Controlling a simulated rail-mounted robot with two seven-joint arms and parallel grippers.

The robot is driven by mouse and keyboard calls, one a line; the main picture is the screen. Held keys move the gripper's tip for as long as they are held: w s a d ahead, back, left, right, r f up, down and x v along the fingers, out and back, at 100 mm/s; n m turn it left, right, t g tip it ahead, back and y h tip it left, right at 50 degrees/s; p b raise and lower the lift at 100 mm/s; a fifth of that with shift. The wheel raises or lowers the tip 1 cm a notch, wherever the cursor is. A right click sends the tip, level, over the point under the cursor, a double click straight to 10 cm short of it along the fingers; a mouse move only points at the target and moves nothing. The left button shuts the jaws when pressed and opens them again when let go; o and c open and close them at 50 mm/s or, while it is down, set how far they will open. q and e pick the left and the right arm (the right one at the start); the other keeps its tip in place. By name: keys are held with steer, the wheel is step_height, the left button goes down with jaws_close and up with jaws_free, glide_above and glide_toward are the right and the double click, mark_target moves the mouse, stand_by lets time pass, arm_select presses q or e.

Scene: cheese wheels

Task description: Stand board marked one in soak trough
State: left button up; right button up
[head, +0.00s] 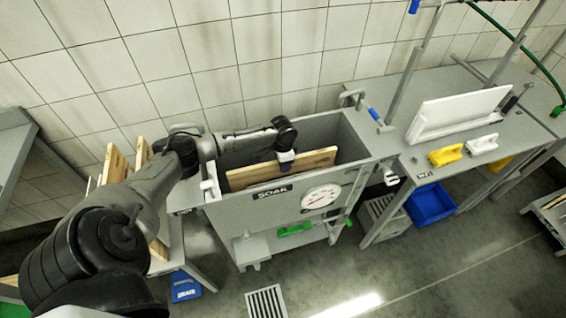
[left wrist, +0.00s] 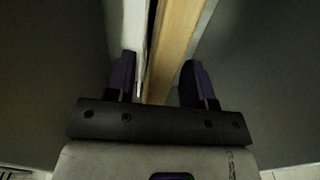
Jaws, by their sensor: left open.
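A wooden board (head: 310,163) stands on edge inside the grey soak trough (head: 358,131), whose front bears a SOAK label. No number on the board can be read. My left gripper (head: 286,160) is down at the board's top edge. In the left wrist view the open fingers (left wrist: 158,68) straddle the board (left wrist: 178,40), with a pale strip beside it near the left finger. Whether a finger touches the board cannot be told. My right gripper is not in view.
More wooden boards (head: 114,165) stand to the left, partly behind my arm. A dial (head: 321,197) is on the trough's front. A right-hand bench holds a white stand (head: 455,112), a yellow brush (head: 445,156) and a white brush (head: 482,144). A blue bin (head: 431,203) sits below.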

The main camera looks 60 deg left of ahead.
arm_select(q)
step_height(320, 180, up, 13)
steer(key=p, duration=0.2)
steer(key=shift+p, duration=0.3)
